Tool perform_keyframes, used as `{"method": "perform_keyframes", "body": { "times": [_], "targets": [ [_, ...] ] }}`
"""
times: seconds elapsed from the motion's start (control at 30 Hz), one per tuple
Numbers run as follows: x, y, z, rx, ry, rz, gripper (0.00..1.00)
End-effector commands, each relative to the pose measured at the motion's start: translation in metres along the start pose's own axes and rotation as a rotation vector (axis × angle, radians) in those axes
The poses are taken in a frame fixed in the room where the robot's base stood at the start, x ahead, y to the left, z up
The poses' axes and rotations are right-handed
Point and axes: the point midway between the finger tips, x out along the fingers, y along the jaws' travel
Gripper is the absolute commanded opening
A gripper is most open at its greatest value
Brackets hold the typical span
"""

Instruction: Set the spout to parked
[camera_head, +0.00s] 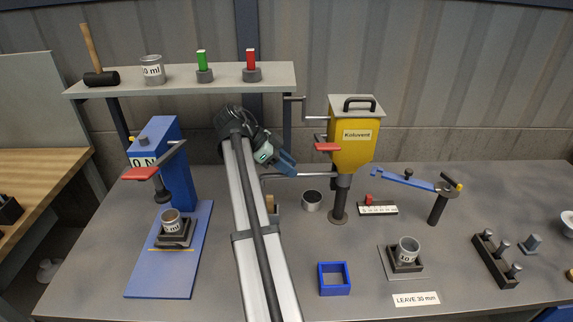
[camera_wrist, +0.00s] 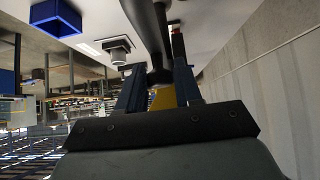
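The yellow hopper machine (camera_head: 351,140) labelled "Koluvent" stands upright on a dark column in the head view. A thin grey pipe (camera_head: 305,175), which looks like its spout, runs left from the column and bends down at its far end. My gripper (camera_head: 289,167) is just above and behind this pipe, left of the column; I cannot tell if they touch. In the wrist view my blue fingers (camera_wrist: 160,78) are spread. A dark tube (camera_wrist: 152,30) reaches toward the gap between them, with a yellow patch beyond. Which part the tube is I cannot tell. No parked mark is readable.
A grey cup (camera_head: 312,201) stands below the pipe.

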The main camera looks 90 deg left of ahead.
Motion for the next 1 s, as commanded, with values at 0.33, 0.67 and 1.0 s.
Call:
{"method": "perform_keyframes", "body": {
  "times": [0.33, 0.67, 1.0],
  "targets": [
    [-0.002, 0.000, 0.000, -0.001, 0.001, -0.003, 0.52],
    [-0.027, -0.002, 0.001, -0.001, 0.001, -0.006, 0.52],
    [-0.093, -0.002, 0.000, 0.000, 0.001, -0.005, 0.52]
  ]
}}
